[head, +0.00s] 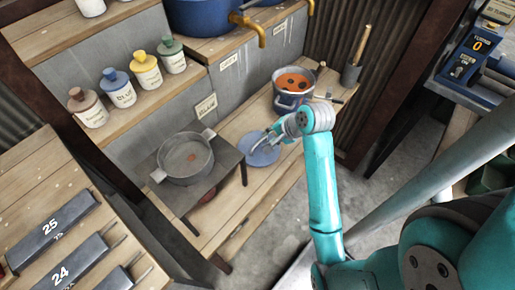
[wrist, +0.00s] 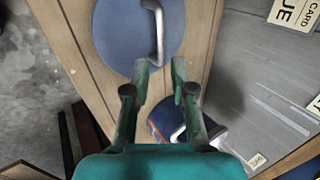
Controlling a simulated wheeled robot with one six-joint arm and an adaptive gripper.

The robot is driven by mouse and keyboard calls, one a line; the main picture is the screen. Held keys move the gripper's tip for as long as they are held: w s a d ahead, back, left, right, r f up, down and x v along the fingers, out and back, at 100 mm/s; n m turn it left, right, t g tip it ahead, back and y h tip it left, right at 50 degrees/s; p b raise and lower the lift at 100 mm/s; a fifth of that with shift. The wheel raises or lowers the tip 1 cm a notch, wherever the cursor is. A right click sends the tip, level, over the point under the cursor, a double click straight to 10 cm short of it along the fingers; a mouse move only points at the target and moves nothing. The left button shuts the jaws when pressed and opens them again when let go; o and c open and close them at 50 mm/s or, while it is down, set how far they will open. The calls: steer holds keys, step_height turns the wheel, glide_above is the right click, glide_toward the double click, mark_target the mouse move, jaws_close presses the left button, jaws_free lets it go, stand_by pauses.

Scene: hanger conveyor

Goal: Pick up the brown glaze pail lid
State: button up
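A round blue lid (head: 261,149) with a metal bar handle (wrist: 158,36) lies flat on the wooden bench. It is the only loose lid I see there, and it is blue rather than brown. A pail of orange-brown glaze (head: 282,97) stands uncovered just behind it; part of a blue pail rim (wrist: 160,131) shows beside my right finger in the wrist view. My gripper (wrist: 160,66) is open and empty over the lid's edge. The handle's near end appears between the fingertips; I cannot tell whether they touch it.
A grey pot (head: 185,158) sits on a dark raised stand (head: 218,170) left of the lid. Several lidded jars (head: 146,72) line the shelf above, and a blue tub (head: 196,18) with a brass tap stands higher. A grey panel (wrist: 252,75) rises beside the bench.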

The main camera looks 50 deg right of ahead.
mark_target(262, 139)
steer(key=shift+x, duration=3.85)
steer(key=shift+d+r, duration=0.1)
jaws_close()
